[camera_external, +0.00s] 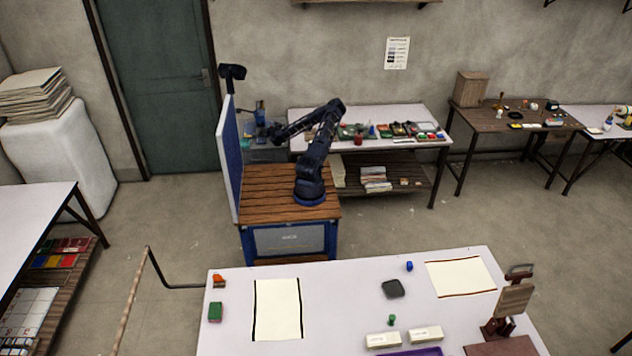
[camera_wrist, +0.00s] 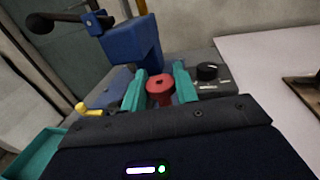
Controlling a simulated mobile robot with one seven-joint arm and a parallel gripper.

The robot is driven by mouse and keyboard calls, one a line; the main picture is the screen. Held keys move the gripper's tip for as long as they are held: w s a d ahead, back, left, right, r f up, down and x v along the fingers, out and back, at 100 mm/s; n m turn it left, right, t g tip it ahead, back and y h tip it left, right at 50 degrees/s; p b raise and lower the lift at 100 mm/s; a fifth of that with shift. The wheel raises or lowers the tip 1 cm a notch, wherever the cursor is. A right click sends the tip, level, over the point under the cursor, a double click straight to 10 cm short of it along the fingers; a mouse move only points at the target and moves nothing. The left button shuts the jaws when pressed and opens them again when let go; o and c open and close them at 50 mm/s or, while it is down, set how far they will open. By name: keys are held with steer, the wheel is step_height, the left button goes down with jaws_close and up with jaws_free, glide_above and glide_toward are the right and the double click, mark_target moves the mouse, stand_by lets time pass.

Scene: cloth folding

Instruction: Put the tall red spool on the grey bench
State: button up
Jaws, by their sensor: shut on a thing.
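The red spool (camera_wrist: 160,88) is between the two teal fingers of my gripper (camera_wrist: 159,90) in the wrist view. My gripper (camera_external: 279,136) is small and dark in the external view, at the left end of my arm, and the spool cannot be made out there. It is over or beside the grey bench (camera_external: 268,155), left of the white table. I cannot tell whether the spool touches the surface below it.
A blue machine (camera_wrist: 132,48) stands just behind the fingers, with a black knob (camera_wrist: 207,71) on a grey box to the right. A yellow-handled item (camera_wrist: 88,110) is at the left. The white table (camera_external: 300,118) beside the bench carries many small items.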

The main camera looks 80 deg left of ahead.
mark_target(271, 126)
step_height(271, 126, up, 14)
steer(key=shift+r, duration=0.15)
